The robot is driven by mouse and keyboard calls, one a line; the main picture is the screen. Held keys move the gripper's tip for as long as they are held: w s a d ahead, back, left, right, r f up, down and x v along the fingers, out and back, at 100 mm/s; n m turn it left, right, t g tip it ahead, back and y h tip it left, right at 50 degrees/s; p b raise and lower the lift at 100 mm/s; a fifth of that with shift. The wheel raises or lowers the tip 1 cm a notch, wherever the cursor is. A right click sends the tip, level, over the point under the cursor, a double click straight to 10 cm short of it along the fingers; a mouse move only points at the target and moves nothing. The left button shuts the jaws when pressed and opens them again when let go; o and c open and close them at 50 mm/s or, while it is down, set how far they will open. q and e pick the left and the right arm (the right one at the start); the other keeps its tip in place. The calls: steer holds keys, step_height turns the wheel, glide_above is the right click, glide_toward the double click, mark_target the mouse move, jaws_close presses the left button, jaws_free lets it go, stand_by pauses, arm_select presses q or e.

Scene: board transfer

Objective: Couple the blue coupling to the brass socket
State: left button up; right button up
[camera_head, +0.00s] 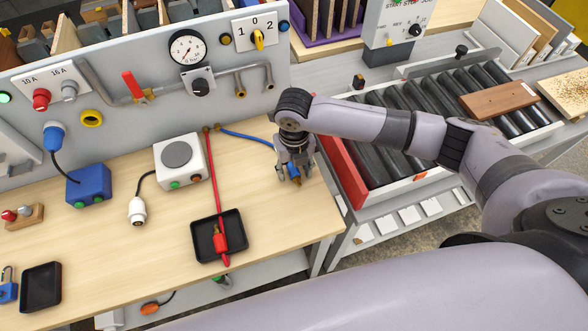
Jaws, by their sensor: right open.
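The blue coupling (292,170) is at the end of a blue hose (247,138) near the right side of the wooden bench. My right gripper (290,181) points down over it with open fingers on either side. The fingers partly hide the coupling, and contact cannot be told. My left gripper is not in view.
A red hose with a red coupling (220,238) lies across a black tray (236,224). A white box (194,171) and a blue box (90,187) stand on the bench (270,220). A roller conveyor (400,105) with a brown board (499,101) is on the right.

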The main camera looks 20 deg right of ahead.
jaws_close()
stand_by(0.5)
steer(key=shift+r, duration=0.15)
